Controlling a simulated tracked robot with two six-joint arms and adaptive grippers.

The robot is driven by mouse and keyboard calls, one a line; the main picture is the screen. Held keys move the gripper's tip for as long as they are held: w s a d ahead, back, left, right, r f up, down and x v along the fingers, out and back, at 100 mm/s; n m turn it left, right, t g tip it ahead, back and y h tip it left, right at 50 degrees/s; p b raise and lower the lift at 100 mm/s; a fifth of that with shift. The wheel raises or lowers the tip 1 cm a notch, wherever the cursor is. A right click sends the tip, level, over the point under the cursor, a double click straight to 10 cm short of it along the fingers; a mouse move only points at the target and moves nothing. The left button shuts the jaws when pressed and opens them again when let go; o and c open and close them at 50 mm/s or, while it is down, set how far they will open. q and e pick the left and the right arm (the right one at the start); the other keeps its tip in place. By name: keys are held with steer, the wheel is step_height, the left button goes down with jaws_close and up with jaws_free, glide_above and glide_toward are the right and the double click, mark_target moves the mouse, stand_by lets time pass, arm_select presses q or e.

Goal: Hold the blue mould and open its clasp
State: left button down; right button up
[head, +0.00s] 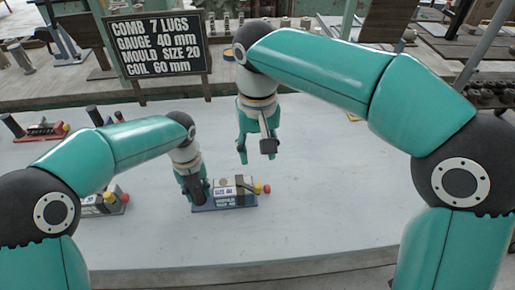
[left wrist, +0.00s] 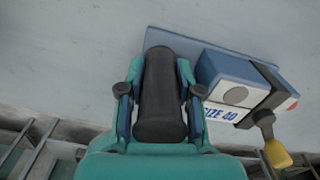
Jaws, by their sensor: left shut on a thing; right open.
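The blue mould (head: 228,207) sits on the pale table, a blue base with a block marked "SIZE 40"; it also shows in the left wrist view (left wrist: 207,70). My left gripper (head: 196,193) is shut on the mould's upright black cylindrical handle (left wrist: 160,95), a finger on each side. The clasp (left wrist: 258,108) is a dark strap lying across the block, with a yellow-tipped lever (left wrist: 277,153) at its end. In the head view, yellow and red knobs (head: 262,188) stick out at the mould's right end. My right gripper (head: 257,143) is open and empty, above and behind the mould.
A black sign (head: 160,47) stands at the back left and reads "MOULD SIZE 20" among other lines. A red mould (head: 42,131) lies far left, and another mould (head: 104,206) lies near my left arm. The table (head: 320,200) right of the blue mould is clear.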

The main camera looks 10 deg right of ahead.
arm_select(q)
steer(key=c, duration=0.7)
jaws_free()
